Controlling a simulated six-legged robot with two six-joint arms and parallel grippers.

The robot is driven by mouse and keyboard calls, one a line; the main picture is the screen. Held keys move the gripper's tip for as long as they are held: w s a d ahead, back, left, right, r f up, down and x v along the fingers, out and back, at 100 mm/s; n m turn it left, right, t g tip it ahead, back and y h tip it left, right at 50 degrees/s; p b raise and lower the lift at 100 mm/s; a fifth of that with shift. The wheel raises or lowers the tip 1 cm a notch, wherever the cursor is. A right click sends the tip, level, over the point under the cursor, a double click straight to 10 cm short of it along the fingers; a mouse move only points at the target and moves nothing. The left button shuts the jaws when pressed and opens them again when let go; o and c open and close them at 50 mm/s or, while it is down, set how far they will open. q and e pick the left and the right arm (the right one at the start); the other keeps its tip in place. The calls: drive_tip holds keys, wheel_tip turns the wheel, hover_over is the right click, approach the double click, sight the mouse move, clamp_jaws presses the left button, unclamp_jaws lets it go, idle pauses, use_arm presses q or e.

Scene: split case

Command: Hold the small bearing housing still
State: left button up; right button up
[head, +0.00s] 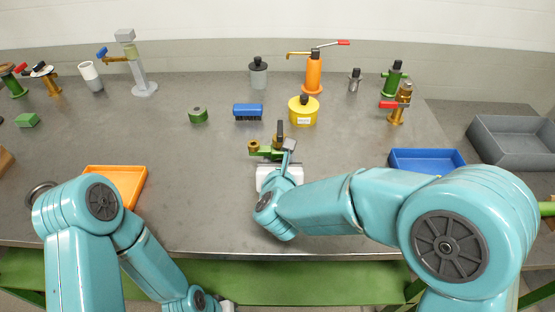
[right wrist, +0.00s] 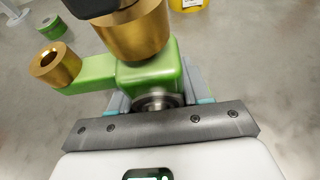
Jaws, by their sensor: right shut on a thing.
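The small bearing housing, a green body with brass parts, is in front of me near the middle of the table; its green part (head: 262,153) shows in the head view. In the right wrist view its green block (right wrist: 152,76) sits between my fingers, with a large brass cylinder (right wrist: 134,34) on top and a brass ring (right wrist: 56,64) on a side arm. My right gripper (right wrist: 157,92) is shut on the green block. The fingers partly hide its lower sides. My left arm hangs low at the left; its fingers are outside the picture.
An orange tray (head: 128,174) lies at the left and a blue tray (head: 428,151) at the right.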

use_arm(q)
drive_tip(key=shift+f, duration=0.25)
idle(0.7)
idle(0.6)
drive_tip(key=c, duration=0.3)
